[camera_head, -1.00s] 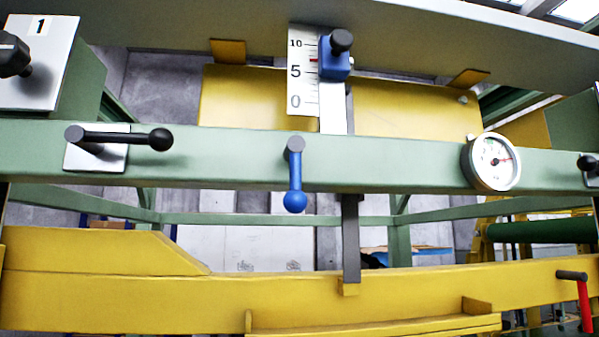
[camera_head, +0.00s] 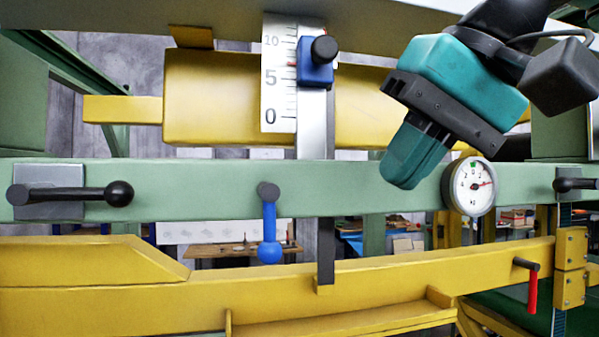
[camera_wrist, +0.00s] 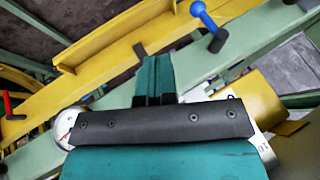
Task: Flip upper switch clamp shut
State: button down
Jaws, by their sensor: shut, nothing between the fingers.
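A blue lever (camera_head: 269,225) with a ball end hangs almost straight down from a grey pivot on the green beam. It also shows in the wrist view (camera_wrist: 204,16). A black lever (camera_head: 80,194) lies level on a metal plate at the beam's left. A blue slider block (camera_head: 315,68) with a black knob sits on the upright scale. I cannot tell which of these is the upper switch clamp. My teal gripper (camera_head: 402,168) is shut and empty, in front of the beam, right of the blue lever and apart from it. Its fingers (camera_wrist: 154,78) show in the wrist view.
A round gauge (camera_head: 470,186) is on the green beam (camera_head: 350,190) just right of my gripper. A black handle (camera_head: 575,184) sits at the right. A red handle (camera_head: 532,290) hangs on the yellow beam (camera_head: 420,270) below. Space between the blue lever and my gripper is clear.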

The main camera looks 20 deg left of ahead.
aim_at(268, 221)
jog(key=shift+a+r, duration=0.2)
jog(key=shift+r, duration=0.8)
jog(key=a+f+b, duration=0.5)
jog(key=a+f, duration=0.3)
jog(key=a, duration=0.1)
jog(key=shift+w+a+b, duration=0.25)
jog(key=shift+b, duration=0.05)
jog(key=shift+s, duration=0.1)
